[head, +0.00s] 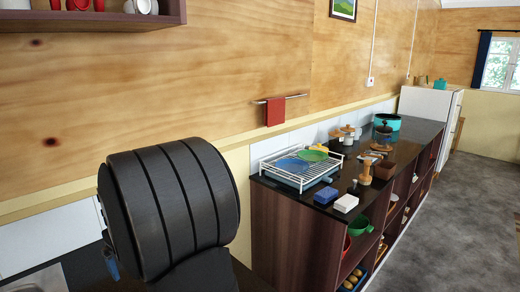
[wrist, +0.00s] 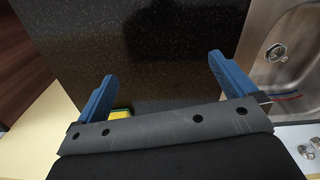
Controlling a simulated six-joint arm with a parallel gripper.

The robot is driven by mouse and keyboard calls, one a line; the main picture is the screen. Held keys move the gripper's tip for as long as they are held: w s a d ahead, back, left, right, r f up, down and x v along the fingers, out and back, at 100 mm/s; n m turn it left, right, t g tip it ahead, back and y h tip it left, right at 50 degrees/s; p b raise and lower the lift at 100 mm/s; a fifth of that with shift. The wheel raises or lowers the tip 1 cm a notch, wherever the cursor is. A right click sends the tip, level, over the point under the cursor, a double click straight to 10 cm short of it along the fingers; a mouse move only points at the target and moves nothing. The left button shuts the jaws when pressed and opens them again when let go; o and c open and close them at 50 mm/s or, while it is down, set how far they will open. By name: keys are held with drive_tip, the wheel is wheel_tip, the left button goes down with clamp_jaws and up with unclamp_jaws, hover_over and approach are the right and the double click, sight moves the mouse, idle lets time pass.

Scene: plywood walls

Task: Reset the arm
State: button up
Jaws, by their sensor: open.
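My gripper (wrist: 160,95) shows in the wrist view with its two blue fingers spread wide apart. Nothing is between the fingers. It faces a dark speckled countertop (wrist: 150,45). A small green and yellow thing (wrist: 121,112) shows partly behind the left finger, mostly hidden by the gripper's body. In the head view my dark ribbed arm link fills the lower left, and only a small blue bit of the gripper (head: 111,263) shows below it.
A metal sink (wrist: 290,50) lies to the right in the wrist view. In the head view a dark counter (head: 330,193) holds a white dish rack (head: 300,168) with plates, a blue box (head: 326,195) and a white box (head: 346,203). A red towel (head: 275,112) hangs on the wall. Grey floor is clear at right.

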drive_tip(key=w+a+f+m, duration=0.1)
drive_tip(key=w+a, duration=0.4)
drive_tip(key=a, duration=0.4)
drive_tip(key=shift+f, duration=0.3)
drive_tip(key=shift+w, duration=0.1)
drive_tip(key=s+d+r+n, duration=0.1)
drive_tip(key=s+d, duration=0.8)
drive_tip(key=d, duration=0.5)
drive_tip(key=shift+d+r+n, duration=0.2)
drive_tip(key=shift+r+n, duration=0.1)
